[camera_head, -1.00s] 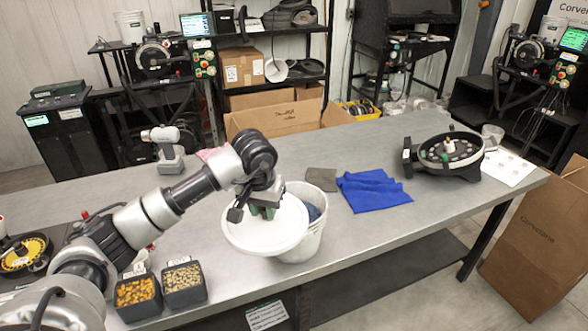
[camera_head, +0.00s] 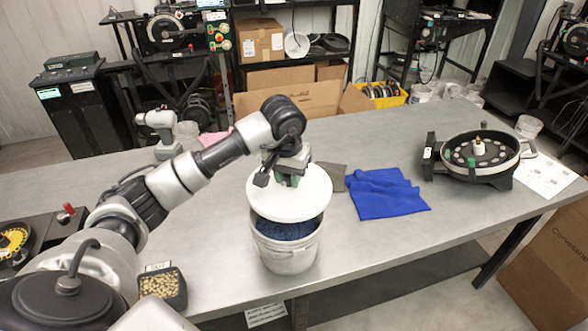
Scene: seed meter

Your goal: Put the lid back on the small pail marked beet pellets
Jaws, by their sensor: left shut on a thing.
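A white pail (camera_head: 287,256) stands upright on the grey workbench, with dark blue contents (camera_head: 288,229) showing through the front of its opening. No marking on it is legible from here. My left gripper (camera_head: 287,178) is shut on the white round lid (camera_head: 290,203), gripping it near its middle from above. The lid is held over the pail, toward its back side, and looks slightly tilted. It covers the rear of the opening, with a gap at the front. Whether it touches the back of the rim, I cannot tell. My right gripper is not in view.
A blue cloth (camera_head: 387,192) and a grey pad (camera_head: 330,176) lie right of the pail. A round seed meter (camera_head: 477,153) stands farther right. A cordless drill (camera_head: 160,128) stands at the back left, and a pellet box (camera_head: 163,285) at the front left.

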